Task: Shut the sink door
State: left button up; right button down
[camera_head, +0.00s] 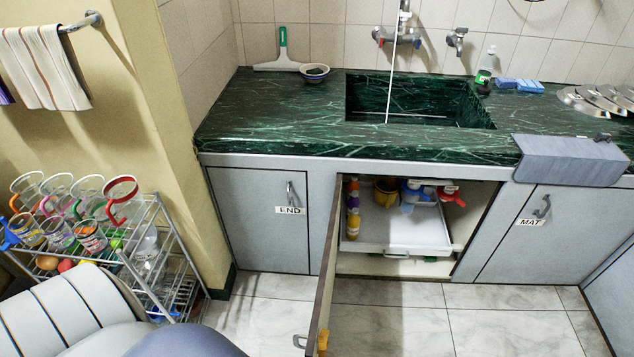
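The sink door (326,262) stands open under the sink, swung outward toward me on its left side. I see it nearly edge-on, with its lower end reaching the bottom of the view. A small handle (299,341) shows on its outer side, near the free end. The open cabinet (456,235) shows a white pull-out tray (415,232) with several bottles and cups on and around it. Neither of my grippers is in view.
Closed doors marked END (258,225) and MAT (543,235) flank the opening. A wire rack (180,262) with jugs and cups stands at left. The tiled floor (450,325) right of the door is clear. A grey cloth (570,160) hangs over the counter edge.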

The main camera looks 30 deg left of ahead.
aim_at(320, 299)
jog(key=k+j, duration=0.1)
jog(key=j, duration=0.95)
jog(key=k+j, duration=0.15)
jog(key=j, duration=0.4)
